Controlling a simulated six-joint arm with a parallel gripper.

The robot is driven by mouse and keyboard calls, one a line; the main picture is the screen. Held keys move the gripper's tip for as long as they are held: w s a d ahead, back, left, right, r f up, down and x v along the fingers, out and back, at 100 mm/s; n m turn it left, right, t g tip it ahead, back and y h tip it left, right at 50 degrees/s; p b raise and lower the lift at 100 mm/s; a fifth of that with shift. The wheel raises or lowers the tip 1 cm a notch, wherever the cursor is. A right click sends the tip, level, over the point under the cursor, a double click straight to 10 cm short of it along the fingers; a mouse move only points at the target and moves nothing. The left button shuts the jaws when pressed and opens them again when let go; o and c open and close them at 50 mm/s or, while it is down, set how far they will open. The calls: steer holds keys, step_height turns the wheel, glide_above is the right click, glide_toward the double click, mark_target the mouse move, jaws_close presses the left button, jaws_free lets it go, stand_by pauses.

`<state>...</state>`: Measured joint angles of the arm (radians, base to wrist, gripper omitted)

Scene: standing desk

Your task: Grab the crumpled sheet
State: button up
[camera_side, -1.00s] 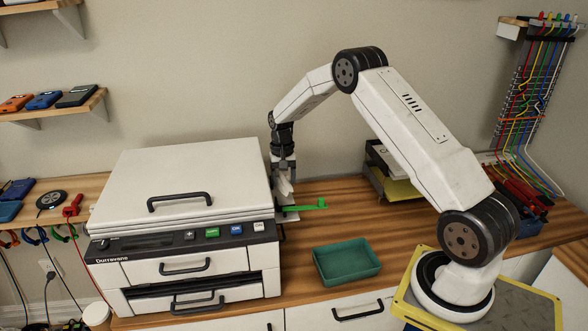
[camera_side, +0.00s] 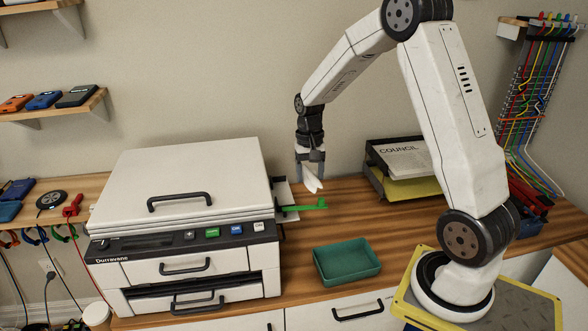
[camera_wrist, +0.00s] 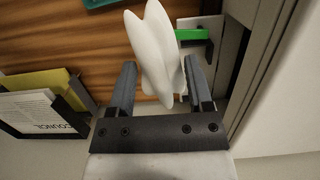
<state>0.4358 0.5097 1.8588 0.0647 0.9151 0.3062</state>
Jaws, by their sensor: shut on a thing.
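The crumpled sheet (camera_side: 312,184) is a white, pointed, folded piece. My gripper (camera_side: 311,176) is shut on it and holds it in the air, to the right of the printer (camera_side: 180,190) and above the green lever (camera_side: 308,206). In the wrist view the sheet (camera_wrist: 154,50) stands between the two dark fingers of my gripper (camera_wrist: 158,80) and sticks out past their tips. The green lever (camera_wrist: 192,34) shows behind it there, on the printer's side.
An empty green tray (camera_side: 346,262) lies on the desk in front. A paper tray (camera_side: 372,176) with a "COUNCIL" sheet (camera_side: 402,160) and a yellow folder (camera_side: 412,188) stands at the back right. The wooden desk between them is clear.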

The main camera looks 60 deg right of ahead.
steer(key=shift+s+a+r, duration=0.25)
steer(key=shift+s+r, duration=0.05)
steer(key=shift+s, duration=0.4)
